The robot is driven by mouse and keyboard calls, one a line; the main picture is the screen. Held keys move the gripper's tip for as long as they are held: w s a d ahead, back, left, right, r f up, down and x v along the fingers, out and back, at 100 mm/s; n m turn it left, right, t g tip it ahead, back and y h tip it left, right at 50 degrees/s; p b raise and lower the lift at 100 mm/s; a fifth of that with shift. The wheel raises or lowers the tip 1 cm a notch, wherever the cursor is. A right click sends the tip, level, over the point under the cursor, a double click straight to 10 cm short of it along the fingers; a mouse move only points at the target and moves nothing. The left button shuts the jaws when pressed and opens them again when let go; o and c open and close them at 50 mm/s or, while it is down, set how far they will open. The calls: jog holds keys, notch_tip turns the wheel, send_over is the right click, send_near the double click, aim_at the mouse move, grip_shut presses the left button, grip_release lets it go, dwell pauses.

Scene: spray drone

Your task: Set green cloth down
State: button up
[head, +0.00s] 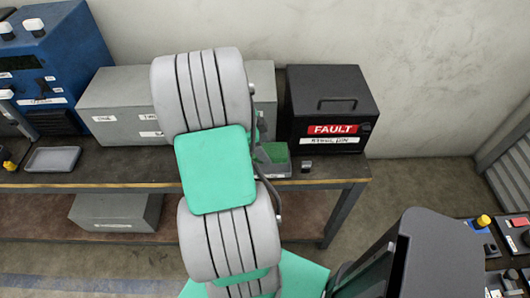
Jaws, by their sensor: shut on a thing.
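My grey-white arm with teal-green covers fills the middle of the head view and hides a large part of the bench. My gripper's fingers cannot be made out behind the arm. A few small dark parts show at the arm's right edge, too little to tell what they are. A darker green patch (273,152) shows at a small grey tray (276,170) on the bench, just right of the arm. I cannot tell whether this patch is the green cloth. What my gripper holds is hidden.
The bench (110,176) has a black box with a red FAULT label (330,108), a long grey box (112,105), a blue machine (52,65) and an empty grey tray (53,159). A grey bin (116,211) sits on the lower shelf.

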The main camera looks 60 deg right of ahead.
notch_tip(320, 180, down, 3)
jog(key=shift+d+f+p, duration=0.15)
jog(key=shift+p, duration=0.35)
jog(key=shift+f+b, duration=0.5)
jog(key=shift+b, duration=0.1)
jog(key=shift+f, duration=0.1)
